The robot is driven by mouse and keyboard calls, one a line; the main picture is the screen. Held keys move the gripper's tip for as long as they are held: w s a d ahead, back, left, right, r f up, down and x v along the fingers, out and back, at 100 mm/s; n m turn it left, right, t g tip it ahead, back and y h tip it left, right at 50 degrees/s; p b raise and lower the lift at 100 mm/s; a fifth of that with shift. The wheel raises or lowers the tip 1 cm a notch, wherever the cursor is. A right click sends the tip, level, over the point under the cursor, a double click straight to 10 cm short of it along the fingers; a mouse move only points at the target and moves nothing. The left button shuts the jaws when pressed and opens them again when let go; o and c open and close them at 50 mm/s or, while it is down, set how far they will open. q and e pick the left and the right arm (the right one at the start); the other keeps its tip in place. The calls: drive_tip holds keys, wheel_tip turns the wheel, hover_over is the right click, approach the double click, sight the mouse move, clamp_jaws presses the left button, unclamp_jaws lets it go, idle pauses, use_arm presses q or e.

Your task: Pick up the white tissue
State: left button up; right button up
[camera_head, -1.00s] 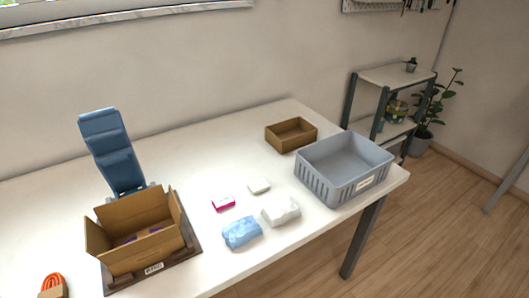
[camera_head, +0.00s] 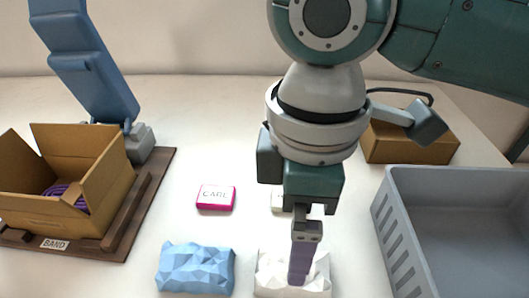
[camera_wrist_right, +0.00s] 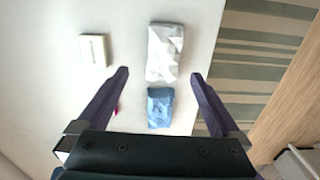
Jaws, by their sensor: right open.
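The white tissue (camera_head: 270,278) is a crumpled, faceted white lump on the table at the bottom of the head view. My right gripper (camera_head: 301,272) comes down from above and covers part of it. In the right wrist view, the white tissue (camera_wrist_right: 165,52) lies just beyond the fingertips of the right gripper (camera_wrist_right: 159,76), between the lines of the two spread fingers. These fingers are open with nothing between them. They look to be above the tissue; the head view does not show whether they touch it. My left gripper is not in view.
A blue crumpled lump (camera_head: 196,268) lies left of the tissue. A pink-edged box (camera_head: 216,197) and a partly hidden small white box (camera_head: 277,201) lie behind. A grey crate (camera_head: 392,225) stands right, a brown box (camera_head: 412,150) behind it, and an open cardboard box (camera_head: 105,180) left.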

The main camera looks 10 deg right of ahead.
sight(272, 265)
drive_tip(key=f, duration=0.3)
drive_tip(key=shift+s+a+f, duration=0.15)
drive_tip(key=shift+s+a, duration=0.05)
drive_tip(key=shift+a, duration=0.1)
drive_tip(key=f, duration=0.1)
drive_tip(key=f+b, duration=0.1)
drive_tip(key=f, duration=0.3)
drive_tip(key=shift+s+d+b, duration=0.15)
drive_tip(key=shift+d+b, duration=0.15)
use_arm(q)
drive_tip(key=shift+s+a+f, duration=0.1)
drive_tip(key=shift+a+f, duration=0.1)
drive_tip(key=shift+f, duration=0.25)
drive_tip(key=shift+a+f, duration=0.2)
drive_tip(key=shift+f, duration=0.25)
use_arm(e)
drive_tip(key=shift+c, duration=0.2)
drive_tip(key=c, duration=0.5)
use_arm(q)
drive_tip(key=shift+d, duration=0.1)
use_arm(e)
drive_tip(key=c, duration=0.7)
